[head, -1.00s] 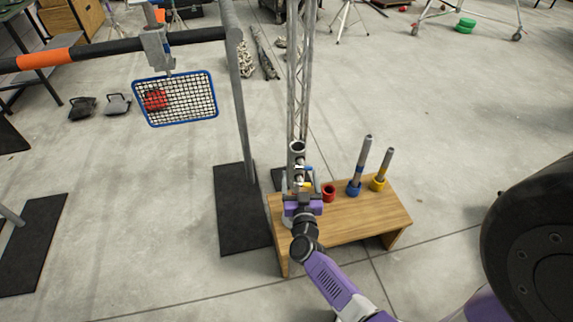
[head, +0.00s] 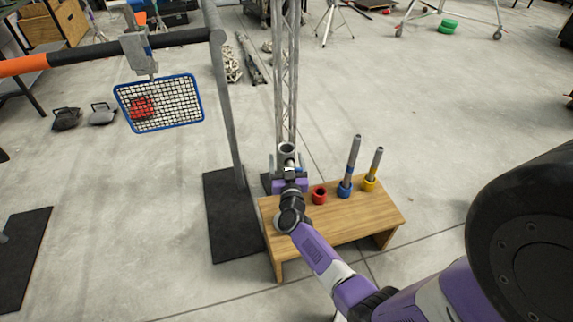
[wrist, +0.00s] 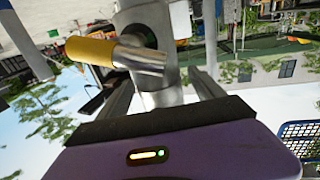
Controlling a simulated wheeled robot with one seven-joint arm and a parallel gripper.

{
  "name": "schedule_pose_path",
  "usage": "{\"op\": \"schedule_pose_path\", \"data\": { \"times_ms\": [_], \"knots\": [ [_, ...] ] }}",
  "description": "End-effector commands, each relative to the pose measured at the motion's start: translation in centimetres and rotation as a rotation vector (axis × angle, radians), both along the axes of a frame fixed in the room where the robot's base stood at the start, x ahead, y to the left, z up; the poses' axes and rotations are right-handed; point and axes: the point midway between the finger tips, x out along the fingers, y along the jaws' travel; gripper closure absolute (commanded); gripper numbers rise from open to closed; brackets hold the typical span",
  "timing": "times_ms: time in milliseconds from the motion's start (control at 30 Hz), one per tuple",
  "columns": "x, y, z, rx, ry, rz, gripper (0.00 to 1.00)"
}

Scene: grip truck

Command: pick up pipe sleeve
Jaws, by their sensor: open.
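The pipe sleeve, a grey metal tube with an open round top (head: 287,148), stands upright at the left end of a wooden bench (head: 350,217). In the wrist view a grey cylinder (wrist: 163,98), apparently this sleeve, fills the middle. A metal pin with a yellow handle (wrist: 90,51) sticks out from it towards the camera. My gripper (head: 289,170) is open at the sleeve's near side. In the wrist view its fingers (wrist: 162,88) stand on either side of the cylinder. Contact cannot be told. My gripper and wrist hide the sleeve's lower part in the head view.
On the bench, right of my gripper, are a red cup (head: 319,196), a blue cup (head: 344,189) with a grey rod and a yellow cup (head: 369,184) with a grey rod. A lattice truss (head: 286,80) rises behind. A blue-framed net (head: 161,103) hangs at left.

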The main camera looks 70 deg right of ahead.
Motion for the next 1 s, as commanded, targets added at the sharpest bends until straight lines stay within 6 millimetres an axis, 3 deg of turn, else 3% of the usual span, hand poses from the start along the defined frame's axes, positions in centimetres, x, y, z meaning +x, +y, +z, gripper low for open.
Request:
{"op": "schedule_pose_path", "data": {
  "times_ms": [67, 433, 833, 1000],
  "knots": [
    [0.0, 0.0, 0.0, 0.000, 0.000, 0.000, 0.29],
    [0.0, 0.0, 0.0, -0.001, 0.000, -0.001, 1.00],
    [0.0, 0.0, 0.5, -0.003, -0.003, -0.001, 1.00],
    [0.0, 0.0, 1.7, -0.004, -0.003, -0.001, 1.00]
  ]
}}
